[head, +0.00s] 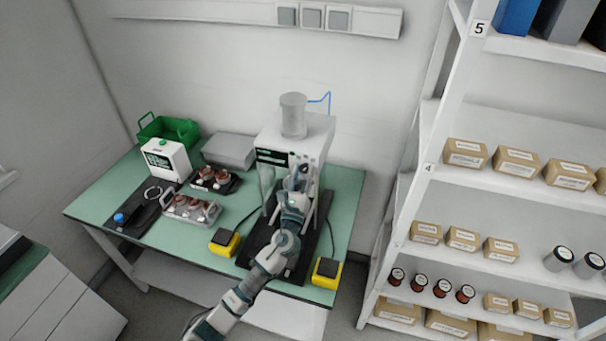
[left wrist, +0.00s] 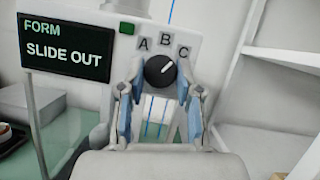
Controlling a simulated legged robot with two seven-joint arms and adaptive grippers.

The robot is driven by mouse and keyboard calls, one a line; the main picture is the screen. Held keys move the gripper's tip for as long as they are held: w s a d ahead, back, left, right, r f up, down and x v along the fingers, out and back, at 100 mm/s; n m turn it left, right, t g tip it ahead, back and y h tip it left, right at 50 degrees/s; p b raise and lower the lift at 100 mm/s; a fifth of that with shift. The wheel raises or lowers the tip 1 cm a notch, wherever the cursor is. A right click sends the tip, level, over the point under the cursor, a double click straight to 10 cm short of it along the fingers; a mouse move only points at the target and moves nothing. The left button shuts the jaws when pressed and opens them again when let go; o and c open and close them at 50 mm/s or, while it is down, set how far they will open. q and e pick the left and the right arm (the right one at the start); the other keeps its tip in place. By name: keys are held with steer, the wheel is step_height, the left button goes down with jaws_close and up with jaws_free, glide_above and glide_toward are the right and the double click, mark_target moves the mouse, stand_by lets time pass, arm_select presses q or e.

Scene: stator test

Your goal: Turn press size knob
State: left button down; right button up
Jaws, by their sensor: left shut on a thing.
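The press (head: 318,135) is a white machine with a grey cylinder on top, standing at the right part of the green bench. Its black size knob (left wrist: 160,70) shows in the left wrist view, below the letters A, B and C. The knob's white mark points up and right, roughly toward C. My left gripper (head: 299,178) reaches into the press front, and in the left wrist view its two blue-padded fingers (left wrist: 160,92) are shut on the knob, one at each side. In the head view my gripper hides the knob. My right gripper is not in view.
A dark display (left wrist: 65,50) left of the knob reads "FORM SLIDE OUT". Yellow foot-switch-like boxes (head: 224,242) (head: 326,272) sit on the bench at both sides of the press. Trays of copper-coloured parts (head: 191,209) lie left. A white shelf rack (head: 480,190) stands right.

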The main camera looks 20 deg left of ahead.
arm_select(q)
steer(key=n+y, duration=0.1)
steer(key=n, duration=0.2)
steer(key=n+g+y, duration=0.1)
steer(key=n+y, duration=0.1)
steer(key=n, duration=0.1)
steer(key=shift+d+r, duration=0.1)
steer(key=shift+d, duration=0.05)
steer(key=n+y, duration=0.1)
steer(key=n, duration=0.1)
steer(key=n+g+y+p, duration=0.1)
steer(key=n, duration=0.2)
steer(key=shift+d+r, duration=0.1)
steer(key=n+g+p, duration=0.1)
steer(key=n, duration=0.1)
steer(key=n+g+p, duration=0.1)
steer(key=n, duration=0.2)
steer(key=shift+r+y+p, duration=0.15)
steer(key=shift+y+p, duration=0.15)
steer(key=shift+y, duration=0.1)
steer(key=n+g+p, duration=0.1)
steer(key=n, duration=0.1)
steer(key=shift+n+p, duration=0.3)
steer(key=shift+n+g, duration=0.3)
steer(key=shift+p, duration=0.3)
steer(key=shift+f, duration=0.2)
steer(key=c, duration=0.8)
jaws_free()
steer(key=shift+r, duration=0.1)
